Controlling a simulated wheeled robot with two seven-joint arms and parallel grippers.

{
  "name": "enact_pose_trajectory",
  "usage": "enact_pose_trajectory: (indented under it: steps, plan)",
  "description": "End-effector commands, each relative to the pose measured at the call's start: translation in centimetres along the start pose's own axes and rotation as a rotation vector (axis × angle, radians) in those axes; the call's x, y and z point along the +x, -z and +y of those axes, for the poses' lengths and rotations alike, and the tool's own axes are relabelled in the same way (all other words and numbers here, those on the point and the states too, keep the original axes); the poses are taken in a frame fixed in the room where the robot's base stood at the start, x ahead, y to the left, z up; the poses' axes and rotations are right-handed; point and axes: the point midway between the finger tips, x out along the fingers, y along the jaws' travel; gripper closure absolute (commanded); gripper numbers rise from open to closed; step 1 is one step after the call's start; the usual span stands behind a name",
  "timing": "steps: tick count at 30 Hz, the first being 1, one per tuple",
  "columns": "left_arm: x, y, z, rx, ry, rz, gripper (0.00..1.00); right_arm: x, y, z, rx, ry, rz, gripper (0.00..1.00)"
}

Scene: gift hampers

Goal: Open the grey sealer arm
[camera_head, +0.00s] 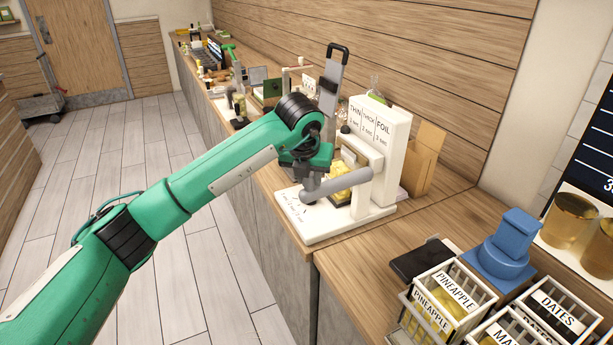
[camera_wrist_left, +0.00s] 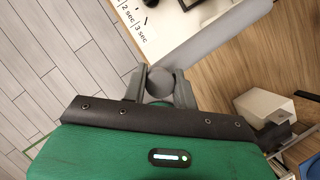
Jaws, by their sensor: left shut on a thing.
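The grey sealer arm (camera_head: 345,183) reaches out to the left from the white sealer (camera_head: 376,125), low over its base. In the left wrist view the sealer arm (camera_wrist_left: 225,37) runs up to the right. My left gripper (camera_head: 308,185) is at the free end of the sealer arm. In the left wrist view the fingers of my left gripper (camera_wrist_left: 160,88) are shut on its rounded grey end, one on each side. A yellow pouch (camera_head: 341,170) shows behind the sealer arm, partly hidden. My right gripper is not in view.
The wooden counter (camera_head: 440,215) carries a black flat item (camera_head: 420,260), white crates labelled PINEAPPLE (camera_head: 449,285) and DATES, and a blue stepped object (camera_head: 503,250) at the right. A brown bag (camera_head: 425,155) stands behind the sealer.

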Motion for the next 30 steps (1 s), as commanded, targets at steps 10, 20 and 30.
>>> enact_pose_trajectory:
  steps: [10,20,30]
  plan:
    - [0.0,0.0,0.0,0.0,0.001,-0.001,0.5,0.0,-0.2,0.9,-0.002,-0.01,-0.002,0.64]
    - [-2.5,0.0,0.0,0.001,0.001,-0.006,0.5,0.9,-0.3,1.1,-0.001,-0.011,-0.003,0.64]
    - [-10.1,0.0,0.0,0.0,0.001,-0.005,0.5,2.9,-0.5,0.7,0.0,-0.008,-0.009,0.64]
